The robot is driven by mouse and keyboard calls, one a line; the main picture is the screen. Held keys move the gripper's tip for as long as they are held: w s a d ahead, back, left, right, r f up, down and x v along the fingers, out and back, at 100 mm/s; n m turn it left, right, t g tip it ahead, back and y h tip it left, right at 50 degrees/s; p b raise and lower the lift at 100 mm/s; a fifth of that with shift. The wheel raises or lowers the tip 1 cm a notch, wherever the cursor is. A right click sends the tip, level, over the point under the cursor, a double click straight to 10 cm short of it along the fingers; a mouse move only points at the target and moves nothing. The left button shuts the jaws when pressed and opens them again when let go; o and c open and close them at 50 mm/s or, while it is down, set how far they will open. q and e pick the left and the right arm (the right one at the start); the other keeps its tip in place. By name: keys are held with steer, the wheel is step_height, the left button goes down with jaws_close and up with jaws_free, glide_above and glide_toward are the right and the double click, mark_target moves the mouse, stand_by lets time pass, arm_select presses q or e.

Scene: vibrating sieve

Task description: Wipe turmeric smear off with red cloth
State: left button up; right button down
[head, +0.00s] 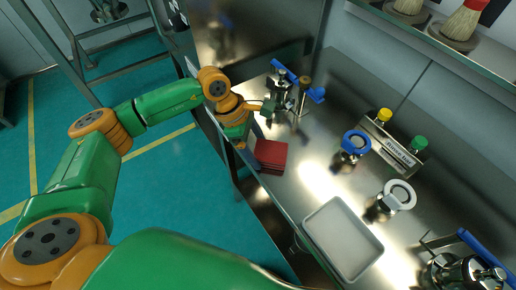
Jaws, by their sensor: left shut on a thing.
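A folded red cloth (271,155) lies in layers on the steel counter, near its left edge. My left gripper (266,107) is above and behind the cloth in the picture, apart from it, beside a metal clamp fitting (283,98) with a blue handle. Its jaws are shut at this fitting, though the fingertips are small and the exact grip point is hard to make out. I cannot make out a turmeric smear. My right gripper is not in view.
A pale tray (343,238) lies on the counter (309,140). Valves with a blue ring (356,142) and a white ring (400,194) stand at the right, near a button box (392,143). Another blue-handled fitting (462,272) is at lower right. Brushes (463,22) rest on the shelf above.

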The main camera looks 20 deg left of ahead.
arm_select(q)
steer(key=shift+w+a+r+p, duration=0.15)
steer(key=shift+r+p, duration=0.2)
steer(key=shift+r, duration=0.25)
steer(key=shift+w+a+r+p, duration=0.15)
steer(key=shift+r+p, duration=0.2)
steer(key=shift+r, duration=0.2)
steer(key=r, duration=0.1)
steer(key=r+p, duration=0.2)
steer(key=shift+s+d+r, duration=0.15)
steer(key=shift+s+d, duration=0.2)
step_height(320, 180, up, 2)
steer(key=shift+w+a+p, duration=0.15)
steer(key=shift+p, duration=0.45)
steer(key=shift+r, duration=0.25)
